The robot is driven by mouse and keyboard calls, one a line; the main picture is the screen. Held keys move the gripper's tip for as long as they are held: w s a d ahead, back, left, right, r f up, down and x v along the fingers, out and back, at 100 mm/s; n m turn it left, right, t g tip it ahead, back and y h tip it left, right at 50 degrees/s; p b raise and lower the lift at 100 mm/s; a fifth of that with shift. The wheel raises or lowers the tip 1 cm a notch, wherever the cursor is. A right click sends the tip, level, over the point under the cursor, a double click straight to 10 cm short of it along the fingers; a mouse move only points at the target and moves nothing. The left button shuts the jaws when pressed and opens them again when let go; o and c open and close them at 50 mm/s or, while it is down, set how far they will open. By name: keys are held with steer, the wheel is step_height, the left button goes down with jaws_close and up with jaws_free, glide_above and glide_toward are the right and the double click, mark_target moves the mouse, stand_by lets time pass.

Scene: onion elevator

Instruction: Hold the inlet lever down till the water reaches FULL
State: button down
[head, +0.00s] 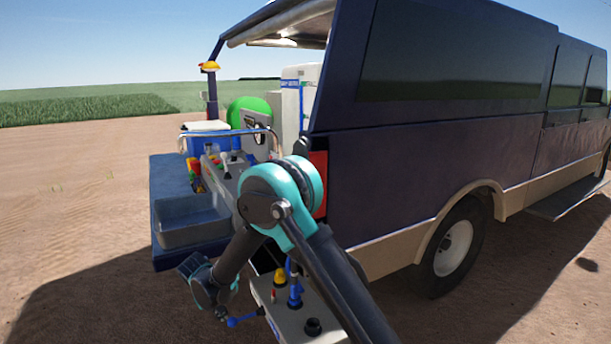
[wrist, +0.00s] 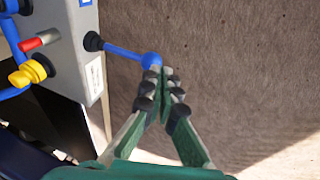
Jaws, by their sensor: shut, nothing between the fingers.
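The lever (wrist: 122,51) in the wrist view is a blue rod with a ball end, coming out of a black boot on the side of a grey box (wrist: 65,40). It is probably the inlet lever; I see no readable name on it. My gripper (wrist: 160,70) is shut and empty, its fingertips right at the ball; whether they touch it I cannot tell. In the head view, my gripper (head: 222,314) is low by the same blue lever (head: 245,318), at the left side of the grey box (head: 290,320). No water level or FULL mark is readable.
A yellow knob (wrist: 30,73) and a red-tipped switch (wrist: 42,40) sit on the box near the lever. A dark van (head: 420,150) stands at right; a grey basin (head: 190,222) is on its rear deck. Bare ground lies open at left.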

steer(key=shift+v, duration=1.45)
steer(key=shift+a, duration=0.1)
steer(key=d+r+m, duration=0.1)
steer(key=d+r, duration=0.2)
steer(key=d, duration=0.7)
steer(key=w+d+r+m, duration=0.1)
steer(key=d+r, duration=0.3)
steer(key=d, duration=0.5)
steer(key=d+r+m, duration=0.1)
steer(key=d+r, duration=0.2)
steer(key=d, duration=0.7)
steer(key=s+d+f+m+y, duration=0.1)
steer(key=s+d+m, duration=0.2)
steer(key=s+d, duration=1.4)
steer(key=shift+d+m+t, duration=0.3)
steer(key=shift+d, duration=1.8)
